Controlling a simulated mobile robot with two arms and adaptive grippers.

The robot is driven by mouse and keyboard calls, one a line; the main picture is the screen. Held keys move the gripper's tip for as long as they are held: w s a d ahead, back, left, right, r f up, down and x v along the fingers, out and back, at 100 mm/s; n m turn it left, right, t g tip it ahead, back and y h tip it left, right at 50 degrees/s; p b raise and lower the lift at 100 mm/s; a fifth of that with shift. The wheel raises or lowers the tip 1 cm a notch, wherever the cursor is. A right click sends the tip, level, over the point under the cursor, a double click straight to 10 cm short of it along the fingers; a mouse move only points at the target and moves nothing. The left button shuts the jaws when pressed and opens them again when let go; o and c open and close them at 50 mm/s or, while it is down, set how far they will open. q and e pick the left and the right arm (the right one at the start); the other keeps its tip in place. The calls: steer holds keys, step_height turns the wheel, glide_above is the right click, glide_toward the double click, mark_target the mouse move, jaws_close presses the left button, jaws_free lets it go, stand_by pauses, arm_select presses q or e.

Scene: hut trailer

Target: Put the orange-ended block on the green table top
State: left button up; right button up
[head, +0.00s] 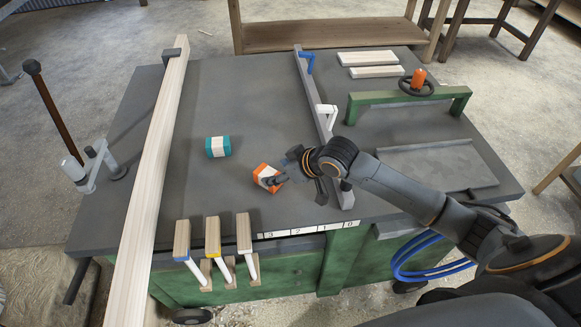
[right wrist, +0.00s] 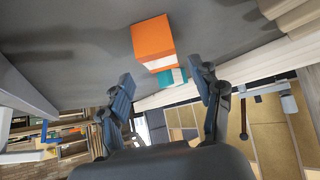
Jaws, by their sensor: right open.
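The orange-ended block (head: 266,177), with a white middle, rests on the dark grey top (head: 240,100) of the green-sided table (head: 285,273). My right gripper (head: 281,181) is open, just right of this block in the head view, its fingers partly overlapping the block's edge. In the right wrist view the orange block (right wrist: 153,40) lies ahead of the open fingers (right wrist: 164,90), not between them. A teal-ended block (head: 218,147) lies further left on the same top; it also shows in the right wrist view (right wrist: 176,77) behind the orange one. My left gripper is out of view.
A long pale plank (head: 155,165) crosses the table's left side. A grey fence rail (head: 313,95) stands right of the blocks, under my right arm. A green bar (head: 410,98) with a handwheel is at the right. Several wood-topped levers (head: 213,237) line the front edge.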

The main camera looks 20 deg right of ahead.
steer(key=v, duration=0.6)
steer(key=shift+s+r, duration=0.2)
steer(key=shift+s, duration=0.05)
